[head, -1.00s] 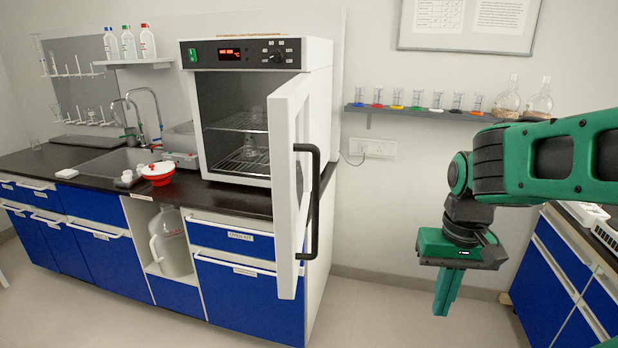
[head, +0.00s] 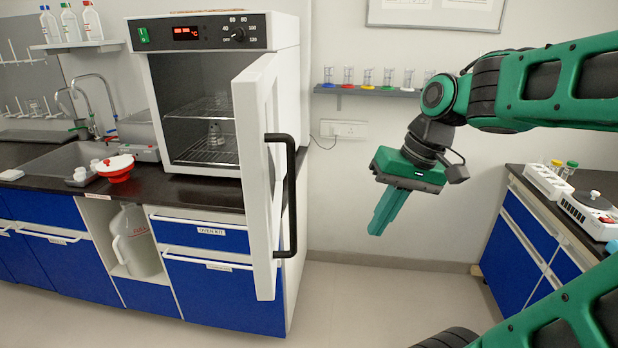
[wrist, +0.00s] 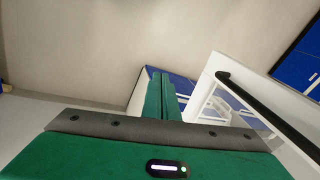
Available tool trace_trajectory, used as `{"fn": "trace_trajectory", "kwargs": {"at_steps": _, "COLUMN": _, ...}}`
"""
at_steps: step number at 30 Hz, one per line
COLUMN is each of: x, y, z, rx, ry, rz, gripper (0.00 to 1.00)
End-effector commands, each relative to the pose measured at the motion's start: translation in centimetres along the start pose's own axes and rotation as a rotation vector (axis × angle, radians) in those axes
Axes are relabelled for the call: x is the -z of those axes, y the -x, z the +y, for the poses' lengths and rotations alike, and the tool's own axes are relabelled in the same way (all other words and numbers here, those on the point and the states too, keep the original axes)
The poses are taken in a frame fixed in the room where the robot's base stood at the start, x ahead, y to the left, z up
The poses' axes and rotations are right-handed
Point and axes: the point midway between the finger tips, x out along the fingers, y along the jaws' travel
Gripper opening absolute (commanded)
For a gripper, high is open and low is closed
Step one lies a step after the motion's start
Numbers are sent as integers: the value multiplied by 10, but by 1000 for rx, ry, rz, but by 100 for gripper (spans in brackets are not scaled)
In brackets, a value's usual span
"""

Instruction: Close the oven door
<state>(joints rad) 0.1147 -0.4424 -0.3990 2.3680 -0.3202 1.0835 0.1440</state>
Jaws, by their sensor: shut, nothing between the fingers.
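The white oven (head: 205,100) stands on the dark bench, with its display lit red. Its door (head: 258,180) is hinged on the right and swung wide open toward me. A black handle (head: 290,195) runs down the door's outer face. A flask stands on the rack inside. My green gripper (head: 378,230) is to the right of the door, shut and empty, pointing down and slightly left, apart from the handle. In the wrist view, the closed fingers (wrist: 160,95) show at centre, with the door (wrist: 215,75) and handle (wrist: 255,105) to the right.
A red and white bowl (head: 117,168) sits on the bench left of the oven. A shelf with coloured-base cylinders (head: 365,88) is on the back wall. A right-hand bench (head: 530,215) holds a stirrer. Floor between the benches is clear.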

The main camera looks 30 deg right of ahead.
Motion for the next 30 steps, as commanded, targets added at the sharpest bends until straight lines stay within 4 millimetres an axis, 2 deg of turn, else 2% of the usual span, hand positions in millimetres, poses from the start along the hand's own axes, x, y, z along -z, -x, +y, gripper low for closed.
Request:
{"fn": "trace_trajectory", "kwargs": {"at_steps": 1, "x": 14, "y": 13, "z": -13, "rx": 47, "ry": 45, "rz": 17, "gripper": 0}}
{"fn": "trace_trajectory", "kwargs": {"at_steps": 6, "x": 45, "y": 59, "z": -52, "rx": 183, "ry": 206, "rz": 66, "gripper": 0}}
{"fn": "trace_trajectory", "kwargs": {"at_steps": 10, "x": 55, "y": 94, "z": -71, "rx": 255, "ry": 333, "rz": 92, "gripper": 0}}
{"fn": "trace_trajectory", "kwargs": {"at_steps": 15, "x": 55, "y": 128, "z": -81, "rx": 304, "ry": 473, "rz": 109, "gripper": 0}}
{"fn": "trace_trajectory", "kwargs": {"at_steps": 21, "x": 50, "y": 147, "z": -83, "rx": 320, "ry": 560, "rz": 113, "gripper": 0}}
{"fn": "trace_trajectory", "kwargs": {"at_steps": 30, "x": 48, "y": 146, "z": -84, "rx": 319, "ry": 572, "rz": 114, "gripper": 0}}
